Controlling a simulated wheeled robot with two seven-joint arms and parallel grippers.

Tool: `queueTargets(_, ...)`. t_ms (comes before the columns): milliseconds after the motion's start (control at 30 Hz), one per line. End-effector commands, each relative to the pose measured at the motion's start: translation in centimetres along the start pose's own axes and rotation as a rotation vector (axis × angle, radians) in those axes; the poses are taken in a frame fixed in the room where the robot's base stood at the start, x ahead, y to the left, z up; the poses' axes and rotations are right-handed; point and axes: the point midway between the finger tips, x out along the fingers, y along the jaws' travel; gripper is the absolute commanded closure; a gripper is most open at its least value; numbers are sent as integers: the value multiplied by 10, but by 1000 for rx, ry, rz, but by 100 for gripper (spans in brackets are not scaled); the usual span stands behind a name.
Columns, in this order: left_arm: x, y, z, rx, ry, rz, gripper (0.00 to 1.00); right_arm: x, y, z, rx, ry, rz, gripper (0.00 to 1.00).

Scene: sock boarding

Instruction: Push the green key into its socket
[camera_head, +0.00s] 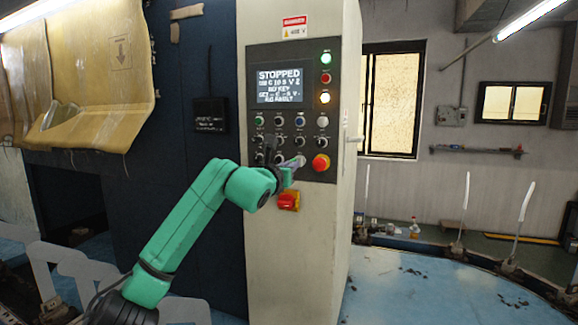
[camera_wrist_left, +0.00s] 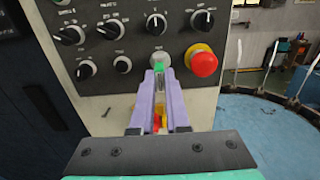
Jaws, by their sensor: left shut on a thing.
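My left gripper (camera_head: 295,168) is at the lower part of the control panel, with its arm coming in from the left. In the left wrist view its purple fingers (camera_wrist_left: 159,76) are shut on the green key (camera_wrist_left: 159,68), whose green top shows between the fingertips. Just beyond the key is the round silver socket (camera_wrist_left: 160,58) on the panel. The key's tip is hidden, so I cannot tell whether it touches the socket. In the head view the key is too small to make out. My right gripper is not in view.
A red emergency button (camera_head: 320,163) sticks out close to the right of the socket. Several black knobs (camera_wrist_left: 87,69) are to the left and above. A red and yellow switch (camera_head: 289,200) is below. The screen (camera_head: 280,85) reads STOPPED.

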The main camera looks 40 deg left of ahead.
Motion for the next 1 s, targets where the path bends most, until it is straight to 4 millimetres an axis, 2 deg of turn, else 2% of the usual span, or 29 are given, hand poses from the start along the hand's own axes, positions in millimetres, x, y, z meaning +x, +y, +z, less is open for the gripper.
queueTargets(867, 22, 0, 0, 0, 1, 0, 100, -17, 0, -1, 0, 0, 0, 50)
queueTargets(900, 22, 0, 0, 0, 0, 0, 83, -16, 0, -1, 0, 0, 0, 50)
queueTargets(967, 22, 0, 0, 0, 0, 0, 60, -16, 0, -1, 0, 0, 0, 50)
queueTargets(1000, 22, 0, 0, 0, 0, 0, 52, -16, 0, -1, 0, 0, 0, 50)
